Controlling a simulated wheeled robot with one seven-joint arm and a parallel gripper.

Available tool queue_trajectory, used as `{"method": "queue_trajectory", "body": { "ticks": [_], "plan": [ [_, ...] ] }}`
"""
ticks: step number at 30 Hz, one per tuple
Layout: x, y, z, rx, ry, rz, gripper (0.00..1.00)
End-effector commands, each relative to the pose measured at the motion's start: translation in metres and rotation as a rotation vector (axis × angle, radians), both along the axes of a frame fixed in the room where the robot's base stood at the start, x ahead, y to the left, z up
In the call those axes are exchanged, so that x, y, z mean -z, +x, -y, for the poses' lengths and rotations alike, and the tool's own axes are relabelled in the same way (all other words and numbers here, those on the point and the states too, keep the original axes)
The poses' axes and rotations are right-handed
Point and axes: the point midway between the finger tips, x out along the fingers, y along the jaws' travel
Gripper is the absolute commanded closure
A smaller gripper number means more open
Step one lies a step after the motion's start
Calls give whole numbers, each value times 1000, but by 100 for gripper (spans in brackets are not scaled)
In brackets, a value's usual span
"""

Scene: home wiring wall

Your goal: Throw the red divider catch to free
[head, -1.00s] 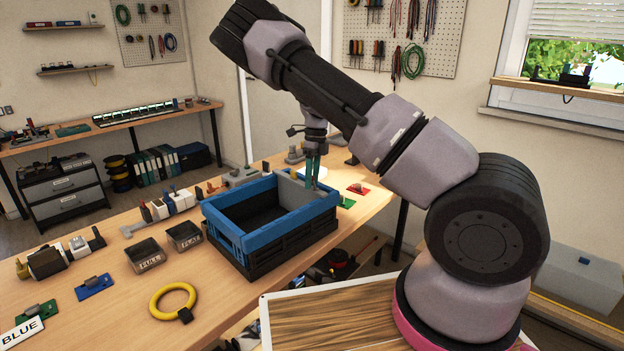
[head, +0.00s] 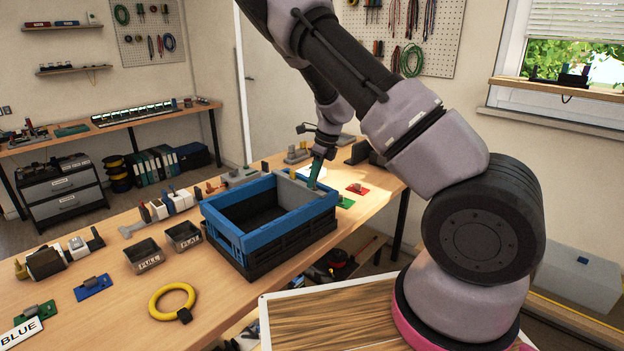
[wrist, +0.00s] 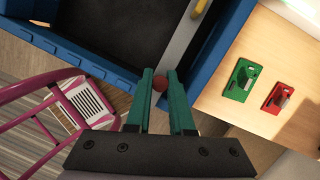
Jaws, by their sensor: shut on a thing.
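The red divider catch (wrist: 160,84) shows as a small round red knob at the near end of the grey divider (wrist: 180,45) in the wrist view. My gripper (wrist: 162,82) has its green fingers closed on the catch, one on each side. In the head view my gripper (head: 316,174) reaches down at a tilt to the right end of the blue-rimmed crate (head: 222,228), by the divider (head: 293,188). The catch itself is hidden there behind the fingers. A yellow piece (wrist: 200,7) shows on the divider's far part.
A green plate (wrist: 241,80) and a red plate (wrist: 279,95), each with a grey piece, lie on the table right of the crate. Two small bins (head: 146,256) and a yellow ring (head: 173,301) stand left and in front. The crate's main compartment looks empty.

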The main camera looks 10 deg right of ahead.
Motion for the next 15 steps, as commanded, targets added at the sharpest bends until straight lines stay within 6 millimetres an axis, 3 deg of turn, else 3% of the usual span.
{"method": "queue_trajectory", "body": {
  "ticks": [15],
  "plan": [
    [1,-16,12,10,249,388,100]
  ]
}}
